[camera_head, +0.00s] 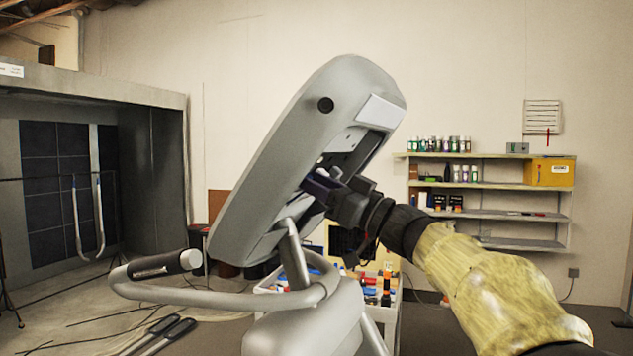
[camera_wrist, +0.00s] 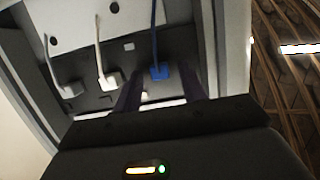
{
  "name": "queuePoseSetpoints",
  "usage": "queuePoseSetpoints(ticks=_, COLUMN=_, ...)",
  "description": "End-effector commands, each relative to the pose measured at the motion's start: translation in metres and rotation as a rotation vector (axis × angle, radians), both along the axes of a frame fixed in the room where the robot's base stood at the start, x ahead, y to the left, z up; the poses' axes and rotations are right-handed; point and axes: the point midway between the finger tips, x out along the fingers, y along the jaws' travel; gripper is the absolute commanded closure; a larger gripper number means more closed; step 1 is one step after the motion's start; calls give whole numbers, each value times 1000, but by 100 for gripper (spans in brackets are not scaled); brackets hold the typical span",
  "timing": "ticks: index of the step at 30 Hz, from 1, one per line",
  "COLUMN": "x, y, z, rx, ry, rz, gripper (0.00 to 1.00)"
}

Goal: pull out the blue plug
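The blue plug (camera_wrist: 159,71) sits in a dark panel inside the grey console, with a blue cable (camera_wrist: 154,35) running up from it. My gripper (camera_wrist: 163,86) is open, with one dark finger to each side of the blue plug and a visible gap on both sides. I cannot tell how deep the fingertips reach past the plug. In the head view my gripper (camera_head: 318,187) reaches into the open back of the tilted grey console (camera_head: 290,140). The blue plug is hidden there.
Two white plugs with cables, a nearer one (camera_wrist: 109,80) and a farther one (camera_wrist: 71,89), sit left of the blue plug. The console housing's side wall (camera_wrist: 232,50) stands close on the right. A curved handlebar (camera_head: 215,298) and a tool cart (camera_head: 390,310) are below.

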Motion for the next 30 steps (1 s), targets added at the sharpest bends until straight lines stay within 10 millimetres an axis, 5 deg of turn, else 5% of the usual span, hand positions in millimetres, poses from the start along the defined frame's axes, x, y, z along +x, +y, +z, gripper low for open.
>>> queuePoseSetpoints(ticks=1, x=0, y=0, z=0, rx=0, ry=0, rz=0, gripper=68)
queuePoseSetpoints(ticks=6, x=0, y=0, z=0, rx=0, ry=0, rz=0, gripper=100)
queuePoseSetpoints(ticks=26, x=-7, y=-13, z=-13, rx=-2, ry=4, rz=0, gripper=100)
queuePoseSetpoints(ticks=27, x=-7, y=-13, z=-14, rx=-2, ry=4, rz=0, gripper=75)
queuePoseSetpoints(ticks=30, x=-7, y=-12, z=-13, rx=-2, ry=3, rz=-1, gripper=58)
